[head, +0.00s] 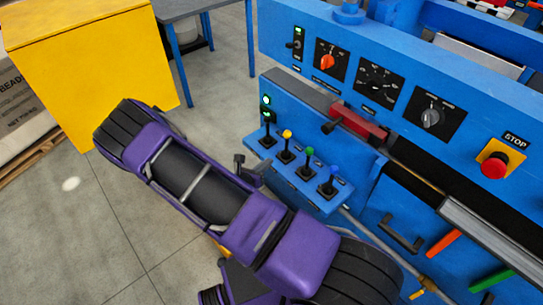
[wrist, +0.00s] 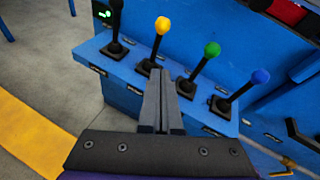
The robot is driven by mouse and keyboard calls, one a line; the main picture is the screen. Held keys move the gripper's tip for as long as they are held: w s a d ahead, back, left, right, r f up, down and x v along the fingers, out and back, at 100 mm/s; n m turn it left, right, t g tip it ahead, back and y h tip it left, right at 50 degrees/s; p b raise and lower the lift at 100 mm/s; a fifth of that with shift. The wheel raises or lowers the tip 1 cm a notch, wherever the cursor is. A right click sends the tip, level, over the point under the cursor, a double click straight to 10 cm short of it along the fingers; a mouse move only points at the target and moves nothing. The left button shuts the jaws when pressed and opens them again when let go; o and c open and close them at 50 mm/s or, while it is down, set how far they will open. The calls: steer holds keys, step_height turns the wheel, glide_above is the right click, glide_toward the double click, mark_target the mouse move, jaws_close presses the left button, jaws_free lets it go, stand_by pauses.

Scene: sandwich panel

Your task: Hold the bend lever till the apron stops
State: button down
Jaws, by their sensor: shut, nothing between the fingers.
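A blue lever panel carries levers with black (head: 268,130), yellow (head: 286,134), green (head: 309,153) and blue (head: 334,171) knobs. The labels beside them are too small to read, so I cannot tell which is the bend lever. In the wrist view the yellow lever (wrist: 161,27) and green lever (wrist: 211,50) stand just beyond my gripper (wrist: 161,78). My gripper is shut and empty, its tips at the panel's near edge, close to the yellow lever's base. Contact cannot be told. In the head view my gripper (head: 257,172) is left of the levers. I cannot identify the apron.
The blue machine has knobs and a red stop button (head: 494,165) on its upper face. A black handle (head: 402,235) sits below right of the levers. A yellow cabinet (head: 90,70) and a grey table (head: 195,8) stand behind left. Bare floor lies between.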

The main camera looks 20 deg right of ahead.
mark_target(288, 138)
steer(key=shift+w+d+f, duration=0.2)
steer(key=shift+w+d, duration=1.05)
steer(key=shift+d, duration=0.25)
steer(key=shift+w+d+f, duration=0.15)
steer(key=shift+w+d, duration=1.15)
steer(key=shift+d, duration=0.15)
steer(key=shift+w+d+f, duration=0.2)
steer(key=shift+w+d, duration=1.05)
steer(key=shift+d, duration=0.25)
steer(key=shift+w+d+r+g+y+p, duration=0.2)
steer(key=shift+d+r+g+y+p, duration=0.15)
steer(key=shift+d+r+p, duration=0.45)
steer(key=shift+w+d+f, duration=0.2)
steer(key=shift+d+f, duration=0.15)
steer(key=shift+f, duration=0.1)
